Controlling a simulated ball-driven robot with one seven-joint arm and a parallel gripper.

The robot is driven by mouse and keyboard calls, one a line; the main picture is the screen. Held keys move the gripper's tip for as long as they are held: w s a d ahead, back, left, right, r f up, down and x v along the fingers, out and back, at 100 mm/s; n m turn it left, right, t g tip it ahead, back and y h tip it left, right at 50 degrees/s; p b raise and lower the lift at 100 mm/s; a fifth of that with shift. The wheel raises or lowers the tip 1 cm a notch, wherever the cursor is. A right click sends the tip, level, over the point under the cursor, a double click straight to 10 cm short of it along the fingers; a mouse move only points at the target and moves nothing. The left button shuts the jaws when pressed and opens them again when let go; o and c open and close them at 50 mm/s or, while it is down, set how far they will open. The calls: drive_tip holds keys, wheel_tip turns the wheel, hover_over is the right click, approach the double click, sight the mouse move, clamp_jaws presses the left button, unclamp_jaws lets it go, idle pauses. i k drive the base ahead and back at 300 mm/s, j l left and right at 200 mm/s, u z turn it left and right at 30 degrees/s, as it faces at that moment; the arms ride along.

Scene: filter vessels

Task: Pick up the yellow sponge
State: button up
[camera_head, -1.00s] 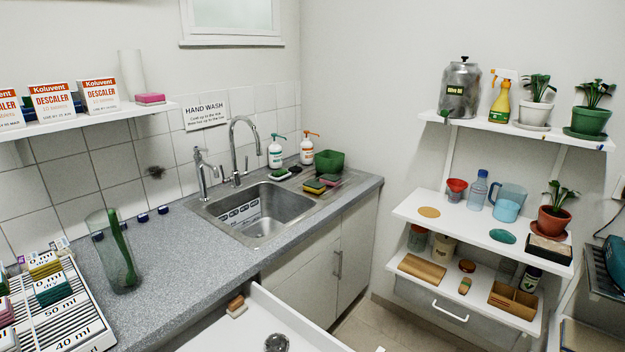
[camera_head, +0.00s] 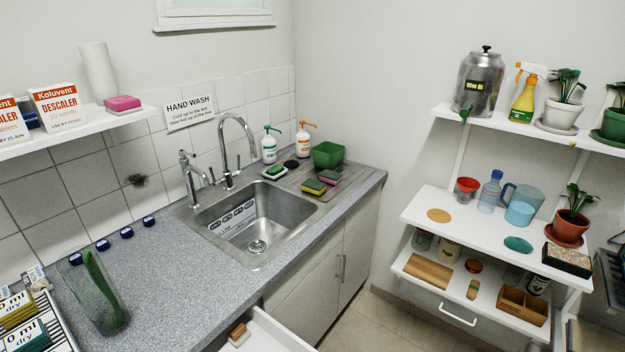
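A yellow sponge-like block (camera_head: 16,312) sits at the far left on a striped tray, partly cut off by the picture edge, beside a dark green block (camera_head: 28,338). By the sink's right side lie a sponge with a green top and yellow body (camera_head: 313,188) and another with a pink top (camera_head: 329,178). A similar green-topped sponge (camera_head: 274,172) lies behind the basin. I cannot tell which sponge the task names. My gripper is not in view.
The sink (camera_head: 256,228) is set in a grey counter. A tall clear vessel (camera_head: 95,292) with a green strip inside stands left. An open white drawer (camera_head: 265,335) juts out in front. Shelves (camera_head: 460,207) stand right; floor shows between.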

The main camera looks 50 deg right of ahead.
sight(314, 186)
drive_tip(key=i+l, duration=0.1)
drive_tip(key=l, duration=0.75)
drive_tip(key=i+l, duration=0.15)
drive_tip(key=l, duration=0.3)
